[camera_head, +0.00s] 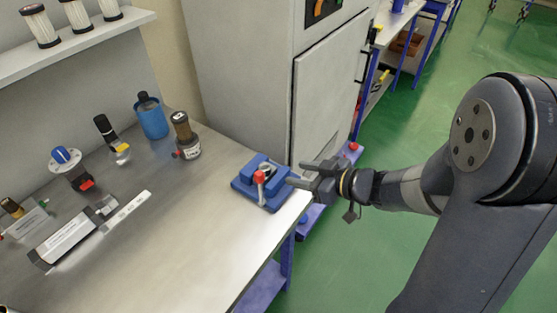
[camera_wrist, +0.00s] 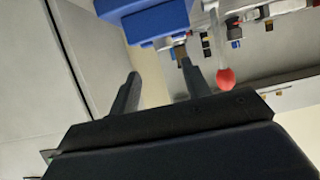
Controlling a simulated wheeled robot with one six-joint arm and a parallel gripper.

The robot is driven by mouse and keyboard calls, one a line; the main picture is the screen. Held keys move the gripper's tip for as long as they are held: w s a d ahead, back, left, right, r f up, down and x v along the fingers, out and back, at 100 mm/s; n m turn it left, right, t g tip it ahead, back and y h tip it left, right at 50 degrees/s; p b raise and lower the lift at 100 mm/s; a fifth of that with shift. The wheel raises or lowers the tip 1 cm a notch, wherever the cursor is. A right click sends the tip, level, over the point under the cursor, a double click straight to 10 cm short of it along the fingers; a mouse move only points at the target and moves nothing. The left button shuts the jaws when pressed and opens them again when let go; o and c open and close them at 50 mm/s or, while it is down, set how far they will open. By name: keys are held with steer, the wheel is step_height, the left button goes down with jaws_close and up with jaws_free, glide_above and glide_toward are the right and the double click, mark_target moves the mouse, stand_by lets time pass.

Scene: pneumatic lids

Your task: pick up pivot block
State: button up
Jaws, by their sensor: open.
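A blue block with a red-knobbed lever (camera_head: 262,180) sits at the bench's right edge, near the corner. It seems to be the pivot block, though I cannot tell for certain. My gripper (camera_head: 297,174) is open and empty, just right of this block with its fingers pointing at it. In the wrist view, the blue block (camera_wrist: 150,22) shows at the top, beyond the open fingers of my gripper (camera_wrist: 160,72). The red knob (camera_wrist: 225,79) shows to the right of the fingers. Part of the block is cut off there by the frame's top.
The metal bench (camera_head: 170,245) is clear at its front middle. A dark filter unit (camera_head: 187,140), a blue cup (camera_head: 151,118) and several small fittings stand along its back. A grey cabinet (camera_head: 325,105) rises close behind the block and my gripper.

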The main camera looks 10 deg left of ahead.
glide_toward(264, 166)
steer(key=shift+x, duration=1.15)
steer(key=shift+p+x, duration=0.3)
steer(key=shift+x, duration=2.55)
steer(key=shift+c, duration=0.4)
steer(key=shift+r, duration=0.1)
steer(key=c, duration=0.9)
